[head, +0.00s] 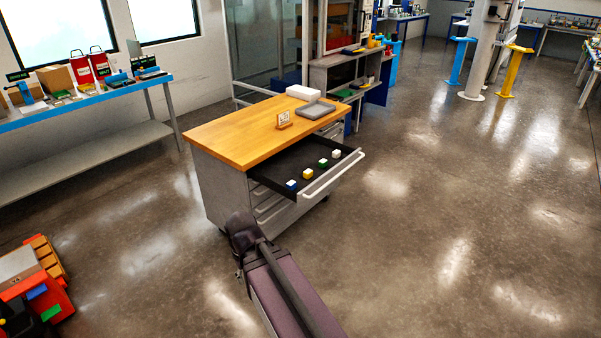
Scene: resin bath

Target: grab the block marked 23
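Several small blocks lie in a diagonal row in the open drawer (268,180) of a grey cabinet. They are a blue block (291,186), a yellow block (308,174), a green block (322,163) and a white block (336,154). Their tops look pale, and any numbers are too small to read, so I cannot tell which is marked 23. My arm reaches up from the bottom of the head view. Its dark far end (242,232) appears in front of the cabinet, left of the drawer and apart from the blocks. I cannot make out the fingers.
The drawer's light handle (333,174) juts out front right. On the wooden cabinet top (235,130) stand a small sign (284,120), a grey tray (315,110) and a white box (303,93). A cluttered bench (95,98) is left. Floor at right is clear.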

